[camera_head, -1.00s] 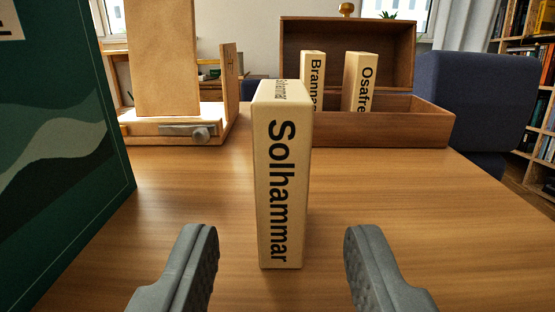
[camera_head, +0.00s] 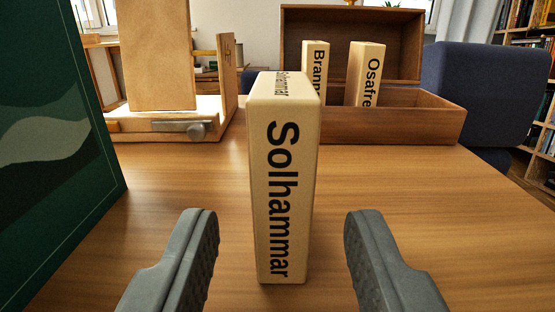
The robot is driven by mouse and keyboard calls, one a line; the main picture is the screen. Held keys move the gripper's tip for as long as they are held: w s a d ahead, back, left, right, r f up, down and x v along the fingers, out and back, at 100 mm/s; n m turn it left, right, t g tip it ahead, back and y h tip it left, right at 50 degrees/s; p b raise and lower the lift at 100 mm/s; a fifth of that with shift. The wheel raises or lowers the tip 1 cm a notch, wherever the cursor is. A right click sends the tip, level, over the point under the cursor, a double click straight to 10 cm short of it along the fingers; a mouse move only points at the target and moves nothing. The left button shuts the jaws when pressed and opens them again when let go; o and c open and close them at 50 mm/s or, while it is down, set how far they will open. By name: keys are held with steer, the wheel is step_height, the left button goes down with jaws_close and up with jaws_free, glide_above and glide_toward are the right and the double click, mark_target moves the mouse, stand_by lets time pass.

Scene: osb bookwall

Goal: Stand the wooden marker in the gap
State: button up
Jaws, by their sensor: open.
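A pale wooden marker (camera_head: 283,185) lettered "Solhammar" stands upright on the table, in the middle of the view. My gripper (camera_head: 281,235) is open, with one grey finger to the left of the marker and one to the right. Both fingers are apart from it, with clear space on each side. Two more wooden markers, one lettered "Osafre..." (camera_head: 366,75) and one starting "Bran..." (camera_head: 316,68), stand in an open wooden box (camera_head: 390,127) at the back. Their lower parts are hidden by the box's front wall. I cannot make out a gap for the marker.
A dark green panel or cover (camera_head: 45,150) stands close on the left. A blue chair (camera_head: 480,95) is behind the table at right. The wooden tabletop (camera_head: 430,200) is clear to the right.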

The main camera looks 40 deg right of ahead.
mark_target(281, 208)
steer(key=shift+w+d, duration=0.35)
steer(key=shift+w, duration=0.15)
steer(key=shift+w+d, duration=0.4)
steer(key=shift+w, duration=0.15)
steer(key=shift+w+d, duration=0.2)
steer(key=shift+w, duration=0.1)
steer(key=shift+w+d, duration=0.25)
steer(key=shift+w+d, duration=0.1)
steer(key=shift+w, duration=0.05)
steer(key=shift+c, duration=0.4)
jaws_close()
steer(key=shift+r, duration=0.2)
